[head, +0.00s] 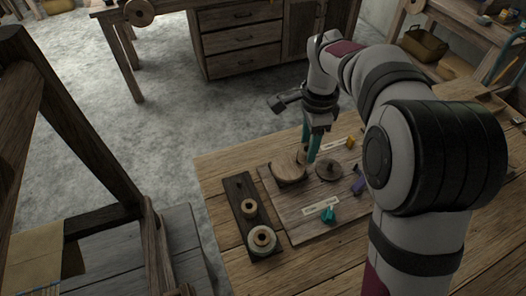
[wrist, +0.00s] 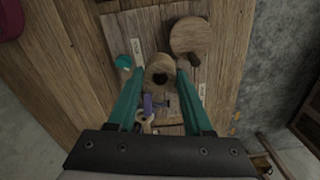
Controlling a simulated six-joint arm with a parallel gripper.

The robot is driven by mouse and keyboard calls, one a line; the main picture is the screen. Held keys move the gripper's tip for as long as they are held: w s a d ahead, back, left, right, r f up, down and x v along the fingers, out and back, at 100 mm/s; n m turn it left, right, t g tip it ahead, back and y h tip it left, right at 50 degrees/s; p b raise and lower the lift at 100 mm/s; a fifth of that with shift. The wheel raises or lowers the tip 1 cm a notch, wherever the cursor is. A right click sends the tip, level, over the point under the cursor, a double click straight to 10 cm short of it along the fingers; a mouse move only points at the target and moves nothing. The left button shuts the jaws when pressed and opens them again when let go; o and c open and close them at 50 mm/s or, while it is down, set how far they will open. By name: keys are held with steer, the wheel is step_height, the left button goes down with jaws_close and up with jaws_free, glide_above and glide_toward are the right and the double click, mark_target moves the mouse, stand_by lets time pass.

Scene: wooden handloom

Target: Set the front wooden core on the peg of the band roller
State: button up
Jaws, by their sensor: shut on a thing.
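My gripper (wrist: 161,72) has two teal fingers, shut on a small round wooden core (wrist: 159,66) with a dark centre. In the head view my gripper (head: 307,158) hangs over the wooden board, just right of a thick round wooden piece (head: 286,174). That round piece also shows in the wrist view (wrist: 188,34), just beyond the core, with a short dark stub at its near edge. A darker disc with a small upright knob (head: 328,169) lies right of the fingers. I cannot tell which of the two is the band roller, nor whether the core touches anything below.
A dark rack (head: 240,190) with two pale ringed spools (head: 262,240) stands left of the board (head: 285,220). Teal (head: 328,214), purple (head: 358,186) and yellow (head: 350,141) small pieces and white labels lie on the board. A wooden loom frame (head: 75,120) stands at left.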

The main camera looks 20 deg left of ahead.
steer(key=s+d+r+n, duration=0.1)
steer(key=d+r+n, duration=0.25)
steer(key=d, duration=0.35)
steer(key=s+d+r+n, duration=0.1)
steer(key=d+r+n, duration=0.25)
steer(key=d, duration=0.25)
steer(key=m, duration=1.8)
glide_above(331, 163)
step_height(331, 163, down, 14)
steer(key=shift+f, duration=0.2)
steer(key=shift+m, duration=0.3)
steer(key=shift+f, duration=2.9)
steer(key=shift+f, duration=0.15)
steer(key=shift+f, duration=0.35)
steer(key=shift+f, duration=0.2)
